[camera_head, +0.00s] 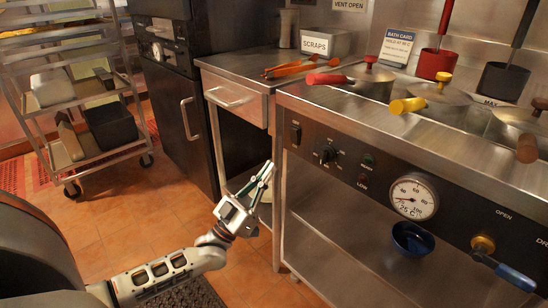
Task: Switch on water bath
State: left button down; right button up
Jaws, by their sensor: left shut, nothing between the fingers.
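The water bath is the steel unit on the right, with a dark control panel (345,165) along its front. At the panel's left end is a black switch (295,134); its on or off position is too small to tell. To its right are a black knob (328,154), a green light (368,160) and a red light (362,179) marked LOW. A round temperature gauge (413,197) sits further right. My left gripper (266,169) is shut and empty, below and left of the switch, apart from the panel. My right gripper is out of view.
A blue-handled valve (505,268) sticks out at the panel's right, with a blue bowl (412,238) below the gauge. Lidded pots and ladles stand on top. Left are a steel counter (250,65) with tongs and a rack trolley (75,105). The tiled floor between is clear.

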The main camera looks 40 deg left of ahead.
pick_arm(q)
jog(key=s+f, duration=0.3)
jog(key=f, duration=0.2)
jog(key=shift+s+a, duration=0.15)
jog(key=shift+s, duration=0.15)
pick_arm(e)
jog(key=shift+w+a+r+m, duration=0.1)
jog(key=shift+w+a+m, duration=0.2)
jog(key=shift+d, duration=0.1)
